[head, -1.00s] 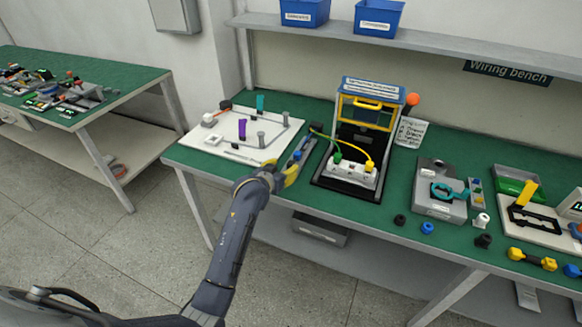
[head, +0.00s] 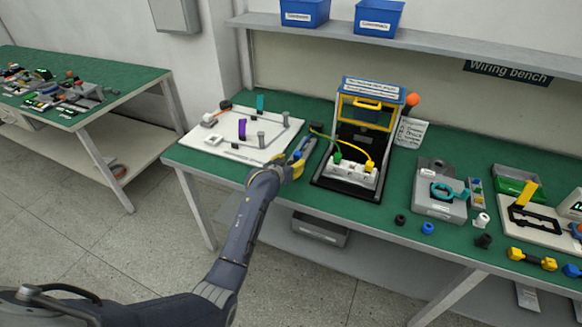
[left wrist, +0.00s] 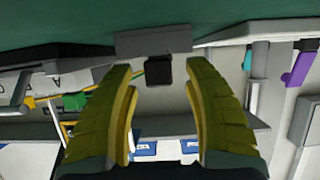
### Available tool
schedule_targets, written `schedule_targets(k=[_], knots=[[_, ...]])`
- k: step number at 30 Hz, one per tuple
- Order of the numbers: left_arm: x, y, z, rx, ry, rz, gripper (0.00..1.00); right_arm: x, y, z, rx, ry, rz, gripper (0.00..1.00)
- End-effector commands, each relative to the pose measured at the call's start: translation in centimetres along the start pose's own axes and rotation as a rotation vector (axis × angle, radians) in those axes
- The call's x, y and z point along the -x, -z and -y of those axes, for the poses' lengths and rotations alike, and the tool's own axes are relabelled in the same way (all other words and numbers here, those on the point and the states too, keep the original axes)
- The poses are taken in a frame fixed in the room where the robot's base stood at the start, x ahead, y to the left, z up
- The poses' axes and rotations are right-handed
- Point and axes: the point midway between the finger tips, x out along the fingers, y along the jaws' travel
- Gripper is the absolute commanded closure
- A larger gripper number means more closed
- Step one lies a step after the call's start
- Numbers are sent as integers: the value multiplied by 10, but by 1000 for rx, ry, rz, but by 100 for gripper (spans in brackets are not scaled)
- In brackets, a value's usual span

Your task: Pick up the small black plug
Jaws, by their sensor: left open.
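A small black plug (left wrist: 158,71) shows in the left wrist view against a grey block (left wrist: 150,42). It lies in the gap between the yellow fingers of my left gripper (left wrist: 160,98), which is open, with clear space on both sides. In the head view my left gripper (head: 299,160) is at the front edge of the green bench, by the grey strip (head: 306,146) between the white board and the black stand. My right gripper is not in view.
The white board (head: 222,141) with posts and a purple piece is to the left. The black stand (head: 325,184) with green and yellow cables is close on the right. Small black (head: 400,220) and blue (head: 427,228) caps lie further right on the bench.

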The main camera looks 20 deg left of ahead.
Motion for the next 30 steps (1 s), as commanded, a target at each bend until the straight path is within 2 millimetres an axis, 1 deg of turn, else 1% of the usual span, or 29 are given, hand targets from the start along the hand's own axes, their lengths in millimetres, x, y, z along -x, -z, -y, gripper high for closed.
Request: schedule_targets(k=[9,22,23,30], knots=[[-2,0,0,-1,0,0,48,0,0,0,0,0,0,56],[-2,0,0,-1,0,0,98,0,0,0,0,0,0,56],[-2,0,0,-1,0,0,100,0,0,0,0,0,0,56],[-2,0,0,-1,0,0,100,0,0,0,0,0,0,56]])
